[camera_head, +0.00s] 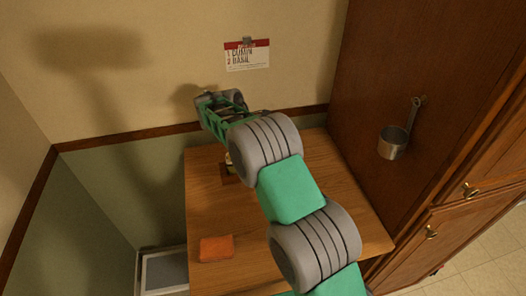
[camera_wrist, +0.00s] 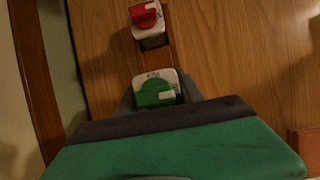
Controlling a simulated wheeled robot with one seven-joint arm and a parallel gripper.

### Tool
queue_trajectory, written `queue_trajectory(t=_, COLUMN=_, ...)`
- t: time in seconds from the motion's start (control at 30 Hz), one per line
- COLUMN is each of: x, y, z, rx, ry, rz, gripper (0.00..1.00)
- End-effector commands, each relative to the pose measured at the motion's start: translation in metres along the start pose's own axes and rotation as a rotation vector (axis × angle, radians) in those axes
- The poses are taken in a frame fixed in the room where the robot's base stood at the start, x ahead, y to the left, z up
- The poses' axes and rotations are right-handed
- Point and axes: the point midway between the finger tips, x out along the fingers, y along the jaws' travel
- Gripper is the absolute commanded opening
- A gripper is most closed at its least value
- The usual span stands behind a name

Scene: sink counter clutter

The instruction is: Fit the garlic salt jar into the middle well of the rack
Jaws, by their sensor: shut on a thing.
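In the wrist view my gripper (camera_wrist: 157,98) is shut on a white jar with a green lid (camera_wrist: 155,90). The jar's small label is not readable, so I cannot tell whether it is the garlic salt. A white jar with a red lid (camera_wrist: 147,22) stands beyond it, apart from the held jar. A strip of the brown wooden rack (camera_wrist: 153,62) shows between the two jars. In the head view the rack (camera_head: 230,180) is on the counter, partly behind my arm. Its middle well is hidden, and I cannot tell the held jar's height above it.
The wooden counter (camera_head: 200,210) has free room at the front. An orange block (camera_head: 216,249) lies there. A tall wooden cabinet (camera_head: 400,60) with a hanging metal cup (camera_head: 392,143) stands at the right. A printed card (camera_head: 247,56) is on the back wall.

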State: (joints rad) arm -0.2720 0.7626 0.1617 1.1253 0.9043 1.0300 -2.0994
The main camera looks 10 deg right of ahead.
Motion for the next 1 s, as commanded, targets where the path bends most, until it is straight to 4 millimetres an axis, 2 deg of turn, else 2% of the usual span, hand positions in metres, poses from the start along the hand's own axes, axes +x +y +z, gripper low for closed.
queue_trajectory(t=0.67, x=-0.0001, y=0.0, z=0.0001, rx=0.0, ry=0.0, rz=0.0, gripper=0.0)
queue_trajectory(t=1.0, x=0.0067, y=0.0, z=-0.0031, rx=0.0, ry=0.0, rz=0.0, gripper=0.0)
